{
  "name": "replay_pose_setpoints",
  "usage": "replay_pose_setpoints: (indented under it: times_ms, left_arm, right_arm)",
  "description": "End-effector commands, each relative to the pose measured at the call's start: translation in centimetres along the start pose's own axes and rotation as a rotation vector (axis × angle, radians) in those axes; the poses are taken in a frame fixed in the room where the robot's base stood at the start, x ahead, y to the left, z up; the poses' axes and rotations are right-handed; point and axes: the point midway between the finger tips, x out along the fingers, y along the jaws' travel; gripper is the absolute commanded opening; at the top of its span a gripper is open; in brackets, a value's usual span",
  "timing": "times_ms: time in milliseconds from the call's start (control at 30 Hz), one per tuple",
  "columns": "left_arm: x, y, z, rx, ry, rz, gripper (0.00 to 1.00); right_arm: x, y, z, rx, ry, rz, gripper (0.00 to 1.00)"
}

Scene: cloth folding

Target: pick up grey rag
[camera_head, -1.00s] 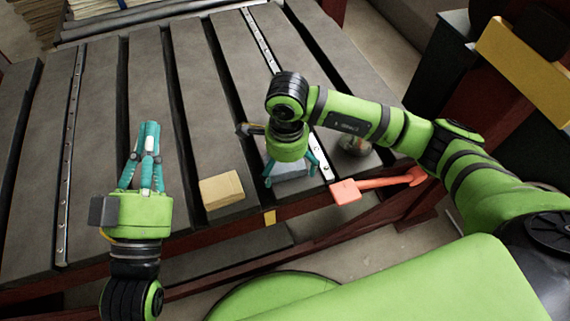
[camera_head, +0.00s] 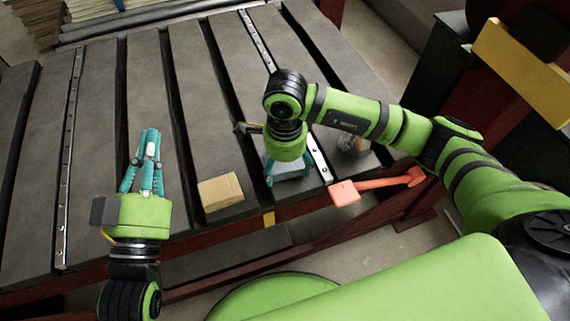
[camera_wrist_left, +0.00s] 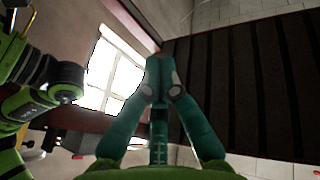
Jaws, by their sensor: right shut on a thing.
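The grey rag (camera_head: 294,173) lies folded near the front edge of the slatted table, right of the middle in the head view. My right gripper (camera_head: 287,179) points down over it with its teal fingers closed on it; the gripper's body hides part of the rag. My left gripper (camera_head: 150,137) is shut and empty above the left side of the table. Its teal fingertips also meet in the left wrist view (camera_wrist_left: 158,62).
A tan block (camera_head: 220,191) lies left of the rag. An orange-red hammer (camera_head: 345,192) lies to the right at the table's edge. A glass jar-like thing (camera_head: 353,145) stands behind it, partly hidden by my right arm. The table's (camera_head: 95,105) back and left are clear.

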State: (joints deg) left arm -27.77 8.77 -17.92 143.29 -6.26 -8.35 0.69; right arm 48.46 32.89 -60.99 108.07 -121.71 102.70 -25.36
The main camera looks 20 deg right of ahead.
Motion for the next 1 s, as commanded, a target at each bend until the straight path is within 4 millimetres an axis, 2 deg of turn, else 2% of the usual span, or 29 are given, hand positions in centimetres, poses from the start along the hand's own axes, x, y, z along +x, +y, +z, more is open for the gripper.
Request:
replay_pose_setpoints:
  times_ms: [233,400,500,700,1000]
  left_arm:
    - [-0.8,-1.2,4.9,-0.005,-0.276,-0.029,0.0]
    - [-2.6,-2.1,8.7,-0.014,-0.488,-0.048,0.0]
    - [-3.7,-2.4,10.3,-0.019,-0.584,-0.056,0.0]
    - [-5.2,-2.7,12.0,-0.024,-0.692,-0.065,0.0]
    - [-5.5,-2.8,12.4,-0.026,-0.712,-0.067,0.0]
  right_arm:
    - [-3.8,-0.1,0.0,-0.001,0.0,-0.006,0.52]
    - [-6.4,-0.1,0.0,-0.001,-0.001,-0.005,0.52]
    - [-7.6,-0.1,0.0,0.0,-0.001,-0.005,0.52]
    - [-8.8,-0.1,0.0,0.0,0.0,-0.003,0.52]
    - [-9.0,0.0,0.0,0.0,0.0,-0.002,0.52]
